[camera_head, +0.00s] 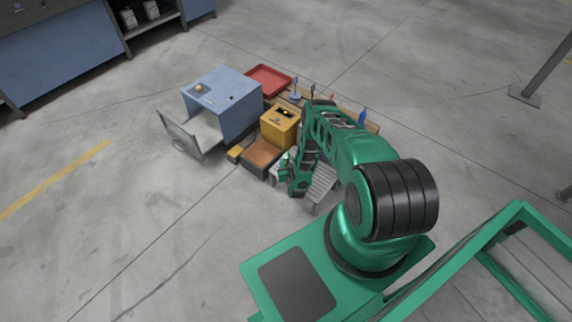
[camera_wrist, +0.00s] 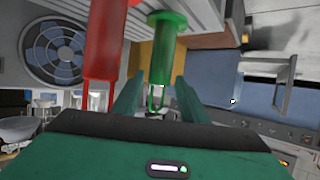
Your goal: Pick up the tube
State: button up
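A green tube (camera_wrist: 163,55) with a wide flange at its top stands out between the two fingers of my gripper (camera_wrist: 159,88) in the wrist view. The fingers are apart, one on each side of the green tube, and I see a narrow gap on the left side. Contact on the right side is unclear. A red tube (camera_wrist: 102,45) is beside it, left of the left finger. In the head view, a small green tube end (camera_head: 285,157) shows beside my arm's end. My fingertips are too small to make out there.
A slatted rack (camera_head: 322,183) is close to my arm. A yellow box (camera_head: 280,125), a brown block (camera_head: 261,154), an open blue cabinet (camera_head: 232,100) and a red tray (camera_head: 268,79) stand beyond it. The floor to the left is clear.

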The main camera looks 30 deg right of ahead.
jog(key=shift+x, duration=1.15)
grip_shut()
jog(key=shift+r, duration=0.1)
jog(key=shift+r, duration=0.1)
